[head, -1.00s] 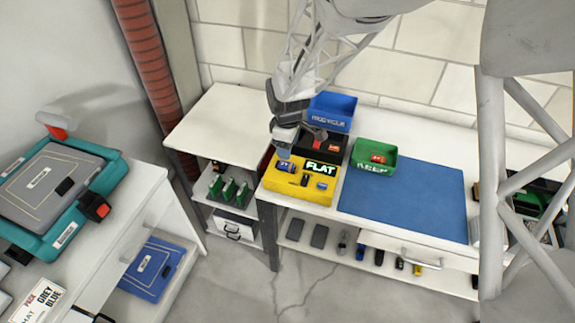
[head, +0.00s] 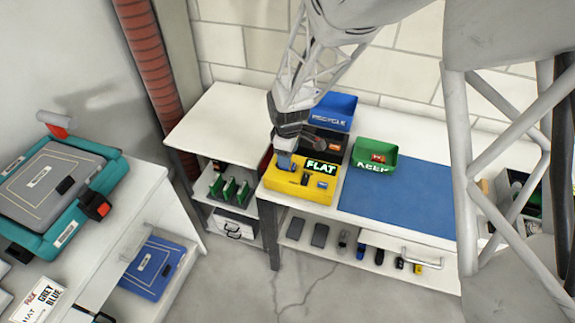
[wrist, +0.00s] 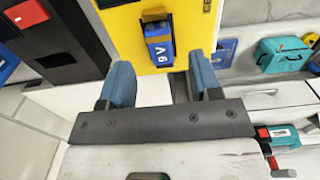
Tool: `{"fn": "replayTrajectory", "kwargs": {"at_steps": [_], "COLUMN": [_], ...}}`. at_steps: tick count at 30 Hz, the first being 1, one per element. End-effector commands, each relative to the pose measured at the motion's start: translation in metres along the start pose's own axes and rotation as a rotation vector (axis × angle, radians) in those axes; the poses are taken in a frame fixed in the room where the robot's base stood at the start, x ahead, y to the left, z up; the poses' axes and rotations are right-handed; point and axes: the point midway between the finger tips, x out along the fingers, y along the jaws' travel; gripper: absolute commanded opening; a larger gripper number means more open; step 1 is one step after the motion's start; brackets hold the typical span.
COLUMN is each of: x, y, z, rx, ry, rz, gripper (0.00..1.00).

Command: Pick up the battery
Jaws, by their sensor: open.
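A blue 9 V battery (wrist: 160,48) sits on the yellow tester (wrist: 120,32) in the wrist view, with a black part at its upper end. My gripper (wrist: 160,68) is open, with one blue finger on either side of the battery's line. The battery's lower end lies between the fingertips in the picture; I see no contact. In the head view my gripper (head: 285,161) is over the left part of the yellow tester (head: 292,190) and hides the battery. The tester's lit display (head: 321,167) reads FLAT.
A blue RECYCLE bin (head: 333,117) stands behind the tester, with a black container (head: 328,142) in front of it. A green KEEP bin (head: 362,153) stands to the right and holds an orange item. A blue mat (head: 400,205) beside it is mostly bare.

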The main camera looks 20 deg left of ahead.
Motion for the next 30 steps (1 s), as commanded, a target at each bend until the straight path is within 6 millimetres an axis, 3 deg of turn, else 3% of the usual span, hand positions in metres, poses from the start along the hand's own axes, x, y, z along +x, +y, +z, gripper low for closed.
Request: {"fn": "replayTrajectory", "kwargs": {"at_steps": [11, 30], "x": [0.037, 0.039], "y": [-0.001, 0.000], "z": [-0.001, -0.001], "rx": [0.000, 0.000], "ry": [-0.001, -0.001], "rz": [-0.002, -0.001], "gripper": [0.58, 0.55]}}
